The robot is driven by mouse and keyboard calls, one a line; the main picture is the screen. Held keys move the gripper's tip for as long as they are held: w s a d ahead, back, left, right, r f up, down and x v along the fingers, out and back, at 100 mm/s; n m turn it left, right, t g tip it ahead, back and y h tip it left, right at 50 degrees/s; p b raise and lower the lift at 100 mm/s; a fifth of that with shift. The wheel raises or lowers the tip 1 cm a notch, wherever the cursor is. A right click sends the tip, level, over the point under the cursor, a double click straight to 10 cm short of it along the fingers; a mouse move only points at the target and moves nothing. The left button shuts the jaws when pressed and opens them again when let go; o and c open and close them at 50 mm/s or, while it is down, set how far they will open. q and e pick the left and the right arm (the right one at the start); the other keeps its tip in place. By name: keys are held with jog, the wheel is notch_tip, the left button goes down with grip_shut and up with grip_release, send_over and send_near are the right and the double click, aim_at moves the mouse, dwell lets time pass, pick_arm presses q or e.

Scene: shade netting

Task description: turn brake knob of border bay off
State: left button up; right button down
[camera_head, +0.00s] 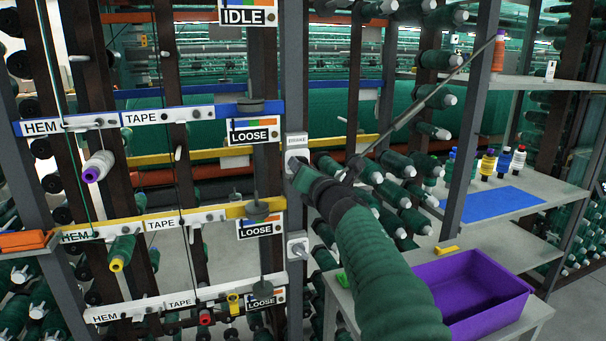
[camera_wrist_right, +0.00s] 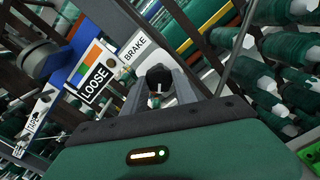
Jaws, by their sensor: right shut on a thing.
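A white brake plate (camera_head: 296,150) labelled BRAKE is fixed on a grey upright beside the blue rail. My right gripper (camera_head: 302,176) reaches up to it from below right. In the right wrist view, the brake label (camera_wrist_right: 134,46) is just beyond my fingers, and they are shut on a dark, round knob (camera_wrist_right: 157,78). The knob's exact angle is partly hidden by the fingers. A LOOSE sign (camera_head: 253,130) with coloured blocks hangs left of the plate; this sign also shows in the right wrist view (camera_wrist_right: 92,76). My left gripper is not in view.
A second knob plate (camera_head: 298,245) is lower on the same upright. More LOOSE signs (camera_head: 261,226) and HEM and TAPE rails are at left. A purple bin (camera_head: 470,290) stands on a bench at right. Green spools crowd the rack behind my arm.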

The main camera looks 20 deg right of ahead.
jog(key=shift+f, duration=0.4)
jog(key=c, duration=1)
grip_release()
jog(key=shift+w, duration=0.15)
jog(key=shift+r, duration=0.2)
jog(key=shift+s, duration=0.2)
jog(key=s+b, duration=0.6)
jog(key=s, duration=1)
jog(key=shift+s+d+b, duration=0.25)
jog(key=shift+b, duration=0.05)
